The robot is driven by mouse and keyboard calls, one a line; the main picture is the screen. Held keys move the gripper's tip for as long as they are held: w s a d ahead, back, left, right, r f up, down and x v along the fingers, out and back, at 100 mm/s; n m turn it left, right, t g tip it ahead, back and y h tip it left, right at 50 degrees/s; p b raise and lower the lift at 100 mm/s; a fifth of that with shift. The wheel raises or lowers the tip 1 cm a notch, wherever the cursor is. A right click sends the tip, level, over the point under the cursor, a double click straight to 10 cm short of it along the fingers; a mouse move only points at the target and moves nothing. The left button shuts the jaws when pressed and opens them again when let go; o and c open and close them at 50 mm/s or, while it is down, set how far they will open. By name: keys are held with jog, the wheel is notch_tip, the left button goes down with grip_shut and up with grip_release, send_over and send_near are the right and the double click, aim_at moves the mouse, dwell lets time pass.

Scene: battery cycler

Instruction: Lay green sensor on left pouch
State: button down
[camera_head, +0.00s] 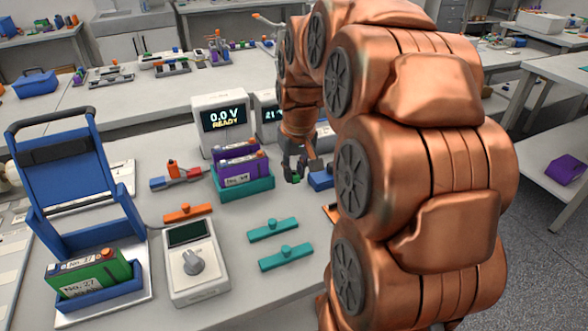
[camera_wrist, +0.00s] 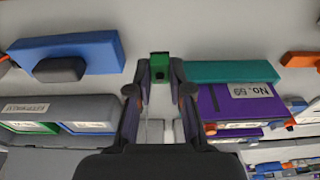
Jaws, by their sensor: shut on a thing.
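My gripper (camera_head: 295,170) is shut on a small green sensor (camera_wrist: 160,67), seen between its fingertips in the wrist view. In the head view the sensor is a small green spot (camera_head: 295,179), held above the bench just right of the teal tray. Pouch-like packs stand in two places. Purple packs (camera_head: 238,170) stand in the teal tray (camera_head: 246,190), one labelled No. 59 in the wrist view (camera_wrist: 235,100). A green pack labelled No. 27 (camera_head: 85,277) stands in a blue cradle (camera_head: 102,298) at the far left. The sensor is apart from both.
Meters, one reading 0.0 V READY (camera_head: 220,122), stand behind the tray. A blue block (camera_head: 320,180) lies right of my gripper. A dial meter (camera_head: 194,262), teal bars (camera_head: 285,257) and an orange bar (camera_head: 187,212) lie in front. An open blue frame (camera_head: 70,185) rises at left.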

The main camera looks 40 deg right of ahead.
jog(key=shift+d+r, duration=0.1)
jog(key=w+d+r+m+p, duration=0.1)
jog(key=w+d+r+p, duration=0.2)
jog(key=d, duration=0.5)
jog(key=w+d+r+m+p, duration=0.15)
jog(key=w+d+r, duration=0.25)
jog(key=d, duration=0.4)
jog(key=n+p, duration=0.3)
jog(key=p, duration=0.3)
send_over(322, 128)
jog(key=shift+s+f+m, duration=0.1)
jog(key=shift+f+m, duration=0.15)
jog(key=shift+f, duration=0.5)
jog(key=shift+f+b, duration=1)
jog(key=shift+f, duration=1.85)
jog(key=shift+b, duration=0.7)
jog(key=shift+f+b, duration=0.5)
jog(key=shift+f, duration=0.15)
jog(key=c, duration=1)
grip_release()
